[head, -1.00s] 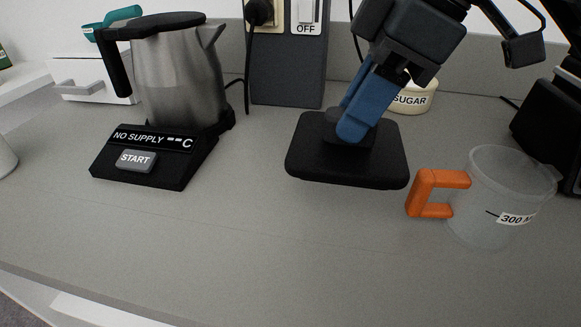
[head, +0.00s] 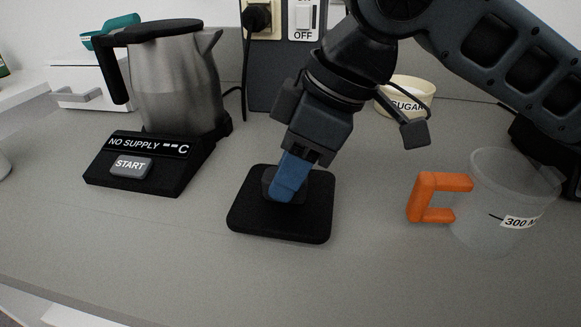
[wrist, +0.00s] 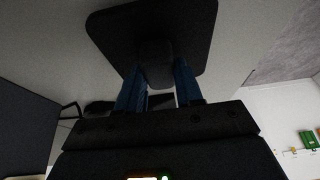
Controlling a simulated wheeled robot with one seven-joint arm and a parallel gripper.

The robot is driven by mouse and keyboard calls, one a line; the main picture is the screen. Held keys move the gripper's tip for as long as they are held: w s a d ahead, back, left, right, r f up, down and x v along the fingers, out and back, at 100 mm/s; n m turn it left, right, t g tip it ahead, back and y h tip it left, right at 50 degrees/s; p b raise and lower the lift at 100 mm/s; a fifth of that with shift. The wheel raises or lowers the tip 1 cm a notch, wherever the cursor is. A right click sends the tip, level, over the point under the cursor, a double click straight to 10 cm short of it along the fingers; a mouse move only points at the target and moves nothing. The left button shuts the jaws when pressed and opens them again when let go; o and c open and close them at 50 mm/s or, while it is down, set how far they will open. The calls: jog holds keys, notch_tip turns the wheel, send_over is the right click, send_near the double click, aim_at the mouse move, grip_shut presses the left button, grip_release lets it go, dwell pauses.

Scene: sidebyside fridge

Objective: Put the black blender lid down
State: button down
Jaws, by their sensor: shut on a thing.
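The black blender lid (head: 281,219) is a flat rounded square with a knob on top. In the head view it is low over, or on, the grey counter, between the kettle and the measuring jug. I cannot tell whether it touches the counter. My gripper (head: 284,194) has its blue fingers shut on the lid's knob from above. In the wrist view the lid (wrist: 190,22) spans the top of the picture, with the knob between the two blue fingers (wrist: 158,82).
A steel kettle (head: 175,85) stands on a black base (head: 145,165) to the left. A clear jug (head: 500,205) with an orange handle is close on the right. A sugar bowl (head: 408,92) is behind my arm. The front counter (head: 250,275) is clear.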

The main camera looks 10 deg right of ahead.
jog(key=shift+f, duration=0.1)
jog(key=c, duration=0.7)
grip_release()
jog(key=shift+c, duration=0.2)
jog(key=p+v, duration=0.2)
jog(key=v, duration=1)
